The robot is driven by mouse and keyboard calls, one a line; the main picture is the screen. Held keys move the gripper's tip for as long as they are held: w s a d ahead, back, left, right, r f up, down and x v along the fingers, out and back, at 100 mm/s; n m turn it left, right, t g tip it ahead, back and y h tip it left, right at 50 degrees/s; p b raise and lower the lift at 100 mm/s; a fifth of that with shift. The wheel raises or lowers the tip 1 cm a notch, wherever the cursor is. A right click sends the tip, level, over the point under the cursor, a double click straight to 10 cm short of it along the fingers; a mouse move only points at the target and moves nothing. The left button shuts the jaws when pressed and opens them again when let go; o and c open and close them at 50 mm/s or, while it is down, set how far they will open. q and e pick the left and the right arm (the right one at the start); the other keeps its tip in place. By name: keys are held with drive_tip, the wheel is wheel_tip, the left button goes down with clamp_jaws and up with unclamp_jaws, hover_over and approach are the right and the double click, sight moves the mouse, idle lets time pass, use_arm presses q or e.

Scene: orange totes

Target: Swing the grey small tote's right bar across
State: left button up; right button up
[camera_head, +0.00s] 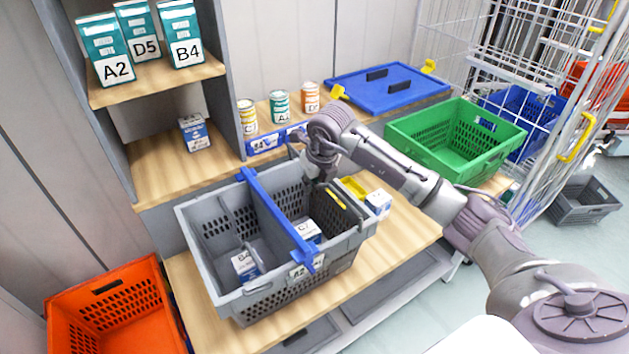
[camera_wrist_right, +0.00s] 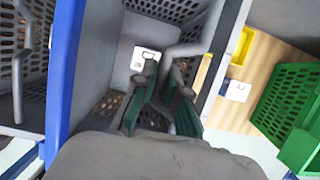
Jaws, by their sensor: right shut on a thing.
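The grey small tote (camera_head: 222,262) stands on the wooden bench, with a blue strip (camera_head: 278,215) lying across its top from back to front. My right gripper (camera_head: 318,180) is at the tote's back right, reaching down near the right wall. In the right wrist view my right gripper (camera_wrist_right: 160,105) has its green-padded fingers around the grey right bar (camera_wrist_right: 182,52). Another grey bar (camera_wrist_right: 18,75) shows at the left of that view. The fingertips are partly hidden in the head view. My left gripper is not in view.
Labelled boxes lie inside the tote, including a white-topped one (camera_head: 244,264). A green crate (camera_head: 455,140) and a blue lid (camera_head: 385,88) are to the right and behind. Several cans, one yellow (camera_head: 247,116), stand behind. An orange tote (camera_head: 118,310) is at lower left.

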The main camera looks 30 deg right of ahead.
drive_tip(key=shift+a+f, duration=0.25)
drive_tip(key=shift+f, duration=0.3)
drive_tip(key=shift+s+a+f+b, duration=0.1)
drive_tip(key=shift+a+f+b, duration=0.45)
drive_tip(key=shift+f+b, duration=0.15)
drive_tip(key=o, duration=0.9)
drive_tip(key=shift+d, duration=0.2)
drive_tip(key=shift+o, duration=1)
drive_tip(key=shift+a+r, duration=0.1)
drive_tip(key=shift+r, duration=0.1)
wheel_tip(320, 180, up, 10)
drive_tip(key=p, duration=0.6)
